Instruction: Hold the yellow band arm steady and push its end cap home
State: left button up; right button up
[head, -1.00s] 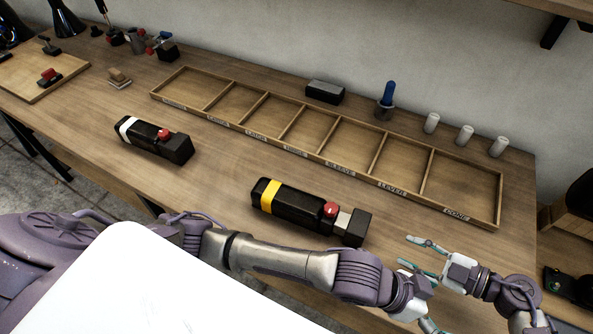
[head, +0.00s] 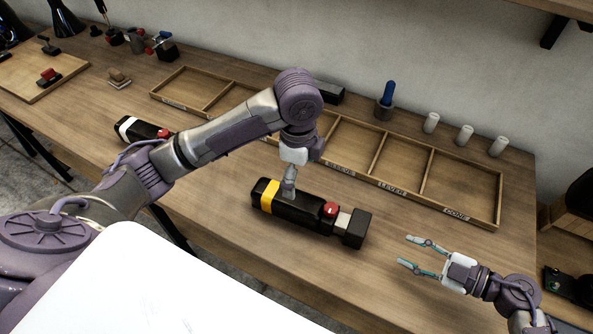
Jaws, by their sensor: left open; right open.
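The yellow band arm (head: 292,209) is a black block lying on the bench, with a yellow band near its left end and a red knob (head: 331,209) near its right end. Its black end cap (head: 356,229) is at the right end, with a pale metal section showing between cap and body. My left gripper (head: 289,194) points down at the body just right of the yellow band; its fingers look open, and I cannot tell whether they touch it. My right gripper (head: 414,254) is open and empty, right of the end cap and apart from it.
A wooden compartment tray (head: 467,213) lies behind the arm. A white band arm (head: 140,130) lies at left, partly hidden by my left arm. A blue-handled tool (head: 388,95) and white cylinders (head: 465,135) stand at the back.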

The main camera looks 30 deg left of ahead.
aim_at(296, 206)
pick_arm(q)
jog(key=shift+s+a, duration=0.1)
jog(key=shift+a, duration=0.15)
jog(key=shift+f, duration=0.35)
notch_tip(296, 206, down, 13)
jog(key=shift+r, duration=0.1)
jog(key=c, duration=1.8)
